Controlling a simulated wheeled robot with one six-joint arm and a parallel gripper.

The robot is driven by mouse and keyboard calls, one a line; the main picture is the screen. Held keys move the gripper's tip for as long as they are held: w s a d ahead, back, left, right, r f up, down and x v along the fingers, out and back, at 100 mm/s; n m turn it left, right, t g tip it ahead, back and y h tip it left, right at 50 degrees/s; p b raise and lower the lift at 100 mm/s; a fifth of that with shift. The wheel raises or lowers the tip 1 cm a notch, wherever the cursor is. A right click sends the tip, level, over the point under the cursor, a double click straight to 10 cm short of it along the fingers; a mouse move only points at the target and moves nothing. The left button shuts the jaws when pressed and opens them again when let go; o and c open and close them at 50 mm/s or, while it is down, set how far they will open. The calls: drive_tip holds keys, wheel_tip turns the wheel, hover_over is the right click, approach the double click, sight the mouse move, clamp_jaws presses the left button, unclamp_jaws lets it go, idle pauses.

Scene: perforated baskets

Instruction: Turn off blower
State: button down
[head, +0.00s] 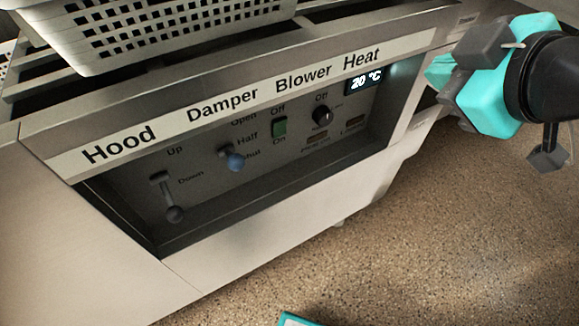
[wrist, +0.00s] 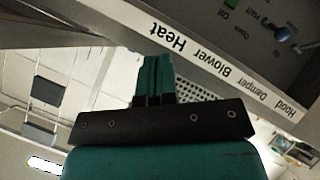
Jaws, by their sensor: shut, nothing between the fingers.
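The blower switch (head: 279,127) is a small green rocker under the Blower label in the head view, between the words Off above and On below. Which side is pressed in is too small to tell. My gripper (head: 437,72) is at the panel's right end in the head view, beyond the Heat display and apart from the switch. In the wrist view its teal fingers (wrist: 155,76) are together and empty, just below the Heat label.
The recessed panel also holds a hood lever (head: 168,196), a blue-tipped damper lever (head: 235,161), a black heat knob (head: 322,115) and a lit 20 °C display (head: 366,80). A white perforated basket (head: 170,35) stands above. Speckled floor (head: 450,220) lies open at right.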

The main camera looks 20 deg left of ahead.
drive_tip(key=s+a+f+n+t+y+b, duration=0.1)
drive_tip(key=a+f+n+y+b, duration=0.3)
drive_tip(key=f+b, duration=0.7)
drive_tip(key=s+a+f+n+t+y+b, duration=0.2)
drive_tip(key=f+n+b, duration=0.6)
drive_tip(key=b, duration=1)
drive_tip(key=s+a+f+y, duration=0.1)
drive_tip(key=a+f+y, duration=0.1)
drive_tip(key=a+f, duration=0.1)
drive_tip(key=shift+s+a+f+b, duration=0.2)
drive_tip(key=shift+s+a+b, duration=0.05)
drive_tip(key=shift+s+b, duration=0.15)
drive_tip(key=p, duration=1.4)
approach(282, 124)
drive_tip(key=x, duration=0.6)
drive_tip(key=shift+w+r, duration=0.1)
drive_tip(key=shift+r, duration=0.05)
drive_tip(key=shift+w+a, duration=0.4)
drive_tip(key=shift+a, duration=0.15)
